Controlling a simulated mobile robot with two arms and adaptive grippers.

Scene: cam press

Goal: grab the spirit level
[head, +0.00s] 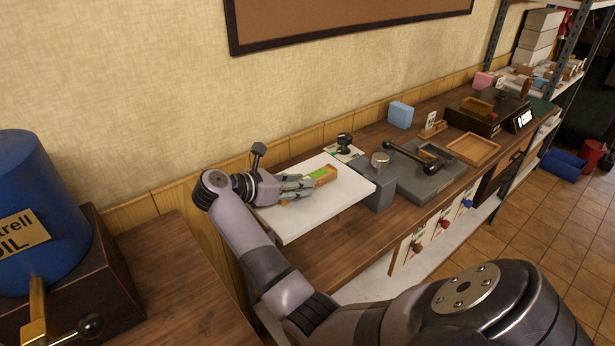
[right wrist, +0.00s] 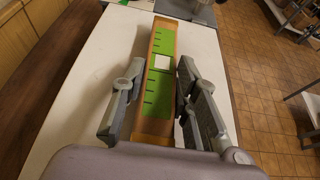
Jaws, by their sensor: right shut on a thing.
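The spirit level (head: 323,175) is an orange-brown bar with a green marked face. It lies on the white board (head: 330,212) on the workbench. In the right wrist view the spirit level (right wrist: 161,70) runs lengthwise between the fingers, with dark tick marks and a pale square on its green face. My right gripper (head: 303,186) is shut on the near part of the bar, one finger along each side. The right wrist view also shows this gripper (right wrist: 158,92) around it. The bar's nearest end is partly hidden by the gripper body. My left gripper is not in view.
A grey block with a round metal knob (head: 380,160) stands at the board's right edge. Beyond it are a grey plate with a black-handled tool (head: 415,155), a wooden tray (head: 473,149) and a blue box (head: 400,114). A blue drum (head: 40,200) stands at left.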

